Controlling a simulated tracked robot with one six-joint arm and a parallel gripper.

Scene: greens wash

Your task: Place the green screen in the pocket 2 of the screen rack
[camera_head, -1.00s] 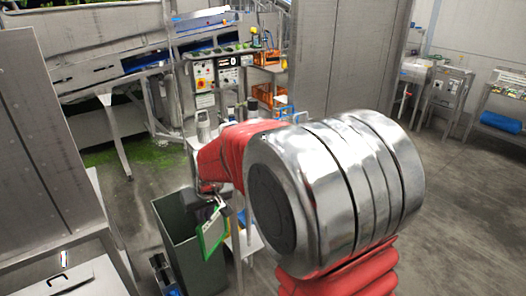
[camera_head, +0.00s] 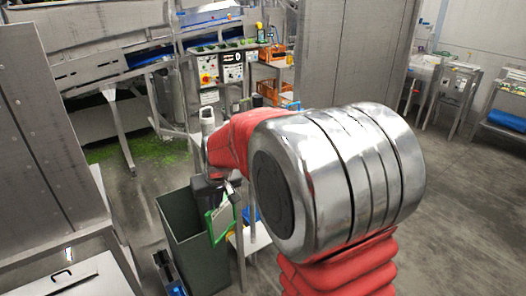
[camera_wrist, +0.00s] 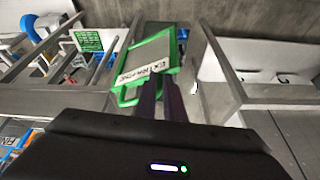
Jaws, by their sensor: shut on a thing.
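The green screen (camera_head: 221,223) has a bright green frame around a grey panel and hangs below my gripper (camera_head: 217,188) in the head view. In the wrist view my gripper (camera_wrist: 161,88) is shut on the near edge of the green screen (camera_wrist: 152,57), beside a white label with dark lettering. The screen is held tilted and clear of the floor. The screen rack and its pocket 2 cannot be made out for certain. My arm hides much of the middle of the head view.
A tall grey-green bin (camera_head: 192,250) stands directly below and beside the screen. A metal panel (camera_head: 62,120) and a bench (camera_head: 75,275) are at the left. Control boxes (camera_head: 220,70) stand on a table behind. Open floor (camera_head: 470,210) lies at the right.

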